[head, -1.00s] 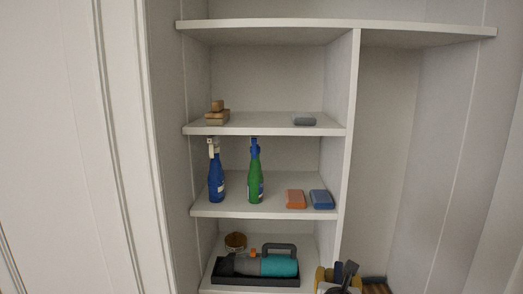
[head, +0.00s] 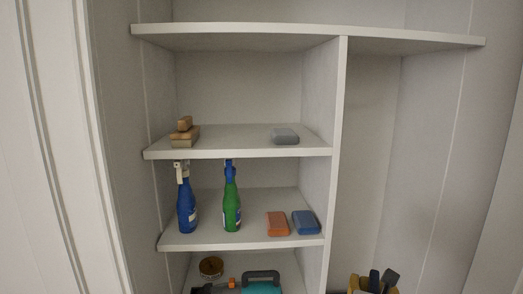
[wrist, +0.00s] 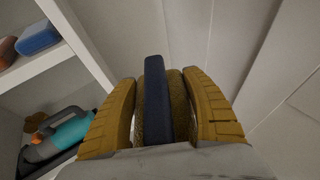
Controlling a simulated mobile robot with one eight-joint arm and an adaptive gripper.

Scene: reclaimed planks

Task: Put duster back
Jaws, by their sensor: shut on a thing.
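My gripper (wrist: 160,84) has two ridged yellow fingers and is shut on the duster (wrist: 156,105). The duster shows a dark blue bar with fuzzy olive-yellow material on both sides of it. Its far end is hidden. In the head view, my gripper (head: 372,283) is at the bottom edge, right of the upright divider and in front of the tall right compartment. Dark parts stick up at the fingers there, and I cannot tell which belong to the duster.
The upper shelf (head: 238,154) holds wooden blocks (head: 185,134) and a grey sponge (head: 285,136). Below stand blue (head: 187,206) and green (head: 231,206) spray bottles, with orange (head: 278,224) and blue (head: 306,222) sponges. A teal tool (wrist: 66,134) lies lower. The right compartment looks empty where visible.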

